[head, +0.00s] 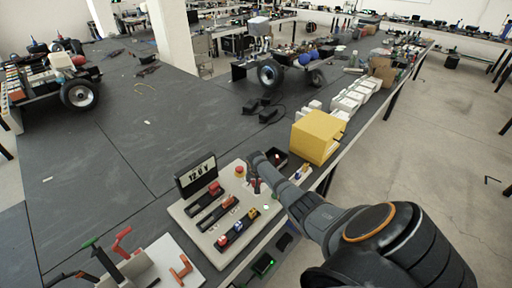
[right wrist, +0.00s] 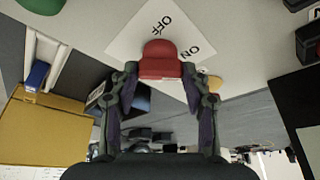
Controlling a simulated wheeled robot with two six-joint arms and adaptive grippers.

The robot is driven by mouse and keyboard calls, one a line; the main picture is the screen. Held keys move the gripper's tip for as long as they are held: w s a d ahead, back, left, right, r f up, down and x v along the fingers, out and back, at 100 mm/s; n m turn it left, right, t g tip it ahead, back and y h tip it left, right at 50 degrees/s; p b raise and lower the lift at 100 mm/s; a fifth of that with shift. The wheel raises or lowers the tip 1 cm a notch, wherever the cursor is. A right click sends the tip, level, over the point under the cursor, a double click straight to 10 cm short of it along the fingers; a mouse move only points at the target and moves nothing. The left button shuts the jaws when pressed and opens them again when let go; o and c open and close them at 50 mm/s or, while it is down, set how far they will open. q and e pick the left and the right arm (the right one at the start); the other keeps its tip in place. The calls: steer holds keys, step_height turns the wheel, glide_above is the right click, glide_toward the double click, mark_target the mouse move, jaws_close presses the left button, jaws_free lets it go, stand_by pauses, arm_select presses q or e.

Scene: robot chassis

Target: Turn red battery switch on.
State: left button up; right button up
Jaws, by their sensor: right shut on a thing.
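The red battery switch (right wrist: 160,58) is a red knob on a white square plate (right wrist: 125,37) lettered OFF and ON, seen in the right wrist view. My right gripper (right wrist: 161,82) is shut on this knob, with one finger on each side of it. In the head view my right gripper (head: 255,183) is at the upper right part of a pale control panel (head: 205,238). The gripper and arm partly hide the switch there. My left gripper is not in view.
The panel carries a lit voltage display (head: 197,174), a red round button (head: 239,170) and several rocker switches. A yellow box (head: 318,137) stands to the right, beyond my arm. A board with red and green levers (head: 120,240) is at the lower left.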

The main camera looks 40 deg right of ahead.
steer(key=o, duration=1.2)
steer(key=shift+c, duration=0.2)
steer(key=v, duration=1.2)
